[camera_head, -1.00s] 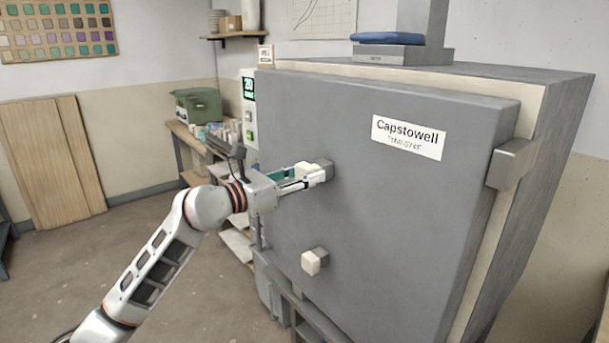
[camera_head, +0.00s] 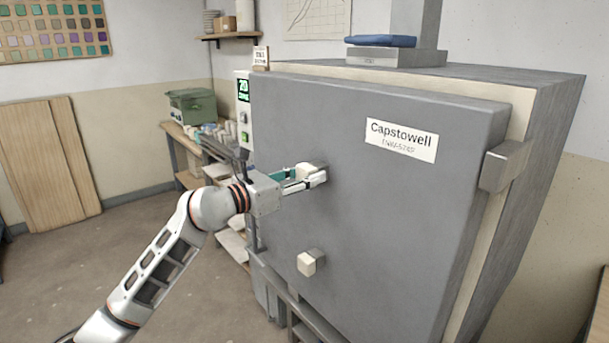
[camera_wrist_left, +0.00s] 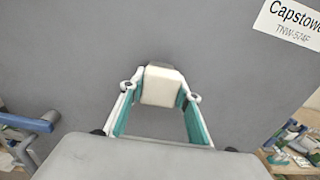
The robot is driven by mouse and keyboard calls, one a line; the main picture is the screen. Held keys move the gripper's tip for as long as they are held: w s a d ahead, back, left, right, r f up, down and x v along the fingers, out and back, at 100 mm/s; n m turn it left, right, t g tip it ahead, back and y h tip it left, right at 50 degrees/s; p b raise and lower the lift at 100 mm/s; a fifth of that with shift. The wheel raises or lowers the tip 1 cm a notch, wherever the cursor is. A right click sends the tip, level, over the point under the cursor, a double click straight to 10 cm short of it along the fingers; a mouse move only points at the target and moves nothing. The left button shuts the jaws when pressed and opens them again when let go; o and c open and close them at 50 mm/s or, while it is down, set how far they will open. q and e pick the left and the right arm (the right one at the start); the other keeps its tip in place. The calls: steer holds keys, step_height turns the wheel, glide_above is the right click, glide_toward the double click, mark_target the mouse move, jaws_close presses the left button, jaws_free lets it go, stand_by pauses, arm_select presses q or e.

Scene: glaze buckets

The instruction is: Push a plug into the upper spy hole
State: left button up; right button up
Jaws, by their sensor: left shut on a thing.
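A cream block-shaped plug (camera_head: 312,168) is at the upper spot on the grey kiln door (camera_head: 390,220). My left gripper (camera_head: 306,181) is shut on this plug and points at the door. In the left wrist view the plug (camera_wrist_left: 162,86) sits between the two fingertips, with the door close behind it. The upper spy hole itself is hidden behind the plug and fingers, and I cannot tell how deep the plug sits. A second cream plug (camera_head: 308,263) sticks out of the door lower down. My right gripper is not in view.
A door latch block (camera_head: 503,165) sticks out at the kiln's right edge. A control panel (camera_head: 243,110) is at its left side. A bench with a green box (camera_head: 192,105) stands behind at the left. The floor at the left is clear.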

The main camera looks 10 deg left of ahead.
arm_select(q)
steer(key=o, duration=1.4)
steer(key=shift+c, duration=0.2)
steer(key=shift+o, duration=1.1)
steer(key=shift+a, duration=0.1)
steer(key=p+v, duration=0.1)
steer(key=v, duration=0.7)
